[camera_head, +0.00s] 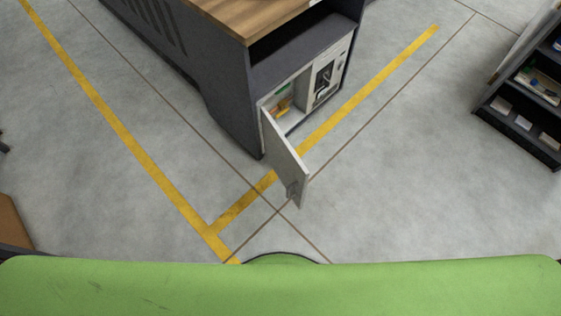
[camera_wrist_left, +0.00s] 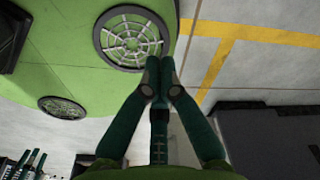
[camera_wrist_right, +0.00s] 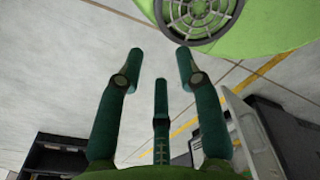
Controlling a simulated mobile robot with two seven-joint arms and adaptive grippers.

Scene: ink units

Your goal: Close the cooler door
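The cooler door (camera_head: 286,168) is a pale panel that stands wide open and sticks out toward me from the cooler (camera_head: 293,100), a pale-fronted unit low in the end of a dark counter. A small handle (camera_head: 292,188) shows near its free edge. Some coloured items are inside the opening. The door (camera_wrist_right: 246,132) also appears as a pale panel at the lower right of the right wrist view. My left gripper (camera_wrist_left: 159,78) is shut and empty, fingertips together. My right gripper (camera_wrist_right: 158,58) is open and empty, apart from the door. Neither gripper shows in the head view.
The dark counter (camera_head: 225,95) has a wooden top. A dark shelf unit (camera_head: 517,125) stands at the right. A brown object (camera_head: 12,222) is at the left edge. Grey floor with yellow lines (camera_head: 130,140) is clear around the door.

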